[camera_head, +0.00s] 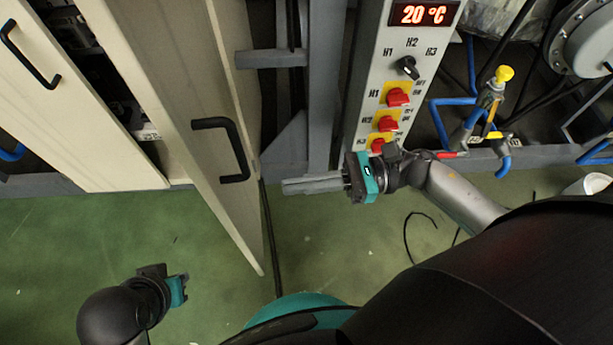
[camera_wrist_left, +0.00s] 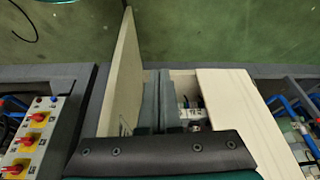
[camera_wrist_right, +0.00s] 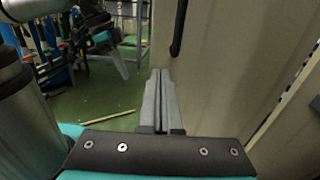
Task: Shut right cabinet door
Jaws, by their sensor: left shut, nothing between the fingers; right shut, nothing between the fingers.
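The right cabinet door (camera_head: 180,90) is a cream panel with a black handle (camera_head: 238,150). It stands swung open, out toward me. My right gripper (camera_head: 288,186) is shut and empty, just right of the door's handle side in the head view. In the right wrist view its fingers (camera_wrist_right: 160,74) point forward beside the door (camera_wrist_right: 225,70), with a gap I cannot judge; the handle (camera_wrist_right: 180,28) shows above. My left gripper (camera_head: 178,290) is low at the left, its fingers hard to make out there. In the left wrist view its fingers (camera_wrist_left: 158,76) are shut and empty, between the open door (camera_wrist_left: 122,75) and the left door.
The left cabinet door (camera_head: 60,100) has its own black handle (camera_head: 28,55). A control panel (camera_head: 400,60) with red switches and a 20 °C display stands right of the cabinet, close to my right wrist. Blue pipes (camera_head: 440,115) lie farther right. Green floor (camera_head: 60,240) is open in front.

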